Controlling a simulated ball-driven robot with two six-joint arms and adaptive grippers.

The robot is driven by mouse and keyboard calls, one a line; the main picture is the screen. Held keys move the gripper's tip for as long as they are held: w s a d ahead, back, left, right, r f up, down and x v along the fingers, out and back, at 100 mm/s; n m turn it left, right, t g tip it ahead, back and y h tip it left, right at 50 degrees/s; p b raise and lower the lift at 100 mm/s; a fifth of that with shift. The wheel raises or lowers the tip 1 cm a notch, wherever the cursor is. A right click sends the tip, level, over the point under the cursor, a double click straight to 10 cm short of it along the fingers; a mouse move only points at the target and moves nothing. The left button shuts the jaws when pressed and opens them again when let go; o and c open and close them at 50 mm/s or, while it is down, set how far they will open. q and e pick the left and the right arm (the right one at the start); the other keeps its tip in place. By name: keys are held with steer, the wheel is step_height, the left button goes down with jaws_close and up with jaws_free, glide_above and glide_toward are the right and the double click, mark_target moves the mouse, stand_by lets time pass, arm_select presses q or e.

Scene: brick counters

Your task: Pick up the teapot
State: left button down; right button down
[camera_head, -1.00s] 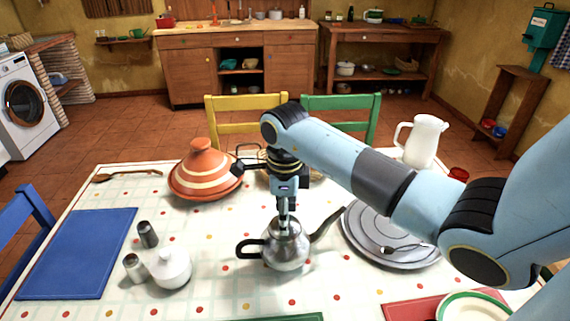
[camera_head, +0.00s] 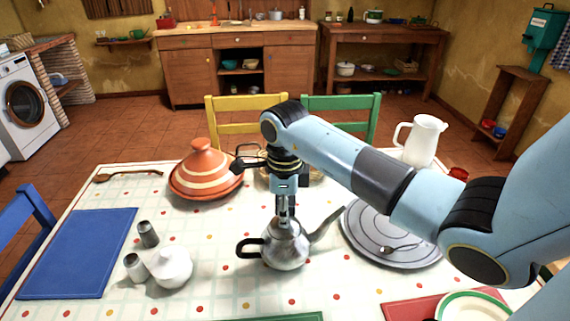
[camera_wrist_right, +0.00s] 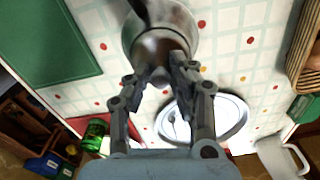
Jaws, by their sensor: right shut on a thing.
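The silver metal teapot (camera_head: 287,246) stands on the tablecloth near the middle of the table, its black handle to the left and its spout to the right. My right gripper (camera_head: 285,215) points straight down onto the teapot's top and is shut on it. In the right wrist view, the teapot (camera_wrist_right: 160,35) lies between and beyond the two fingertips (camera_wrist_right: 160,72), which touch its upper part. The exact contact is partly hidden by the fingers. The teapot appears upright and at table level. My left gripper is not in view.
A tagine (camera_head: 205,172) stands behind left, a white sugar bowl (camera_head: 171,268) and shakers (camera_head: 135,267) at left. A white jug (camera_head: 424,141) stands behind. Bare cloth lies left of the teapot.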

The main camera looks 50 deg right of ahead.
steer(key=shift+s+f, duration=0.2)
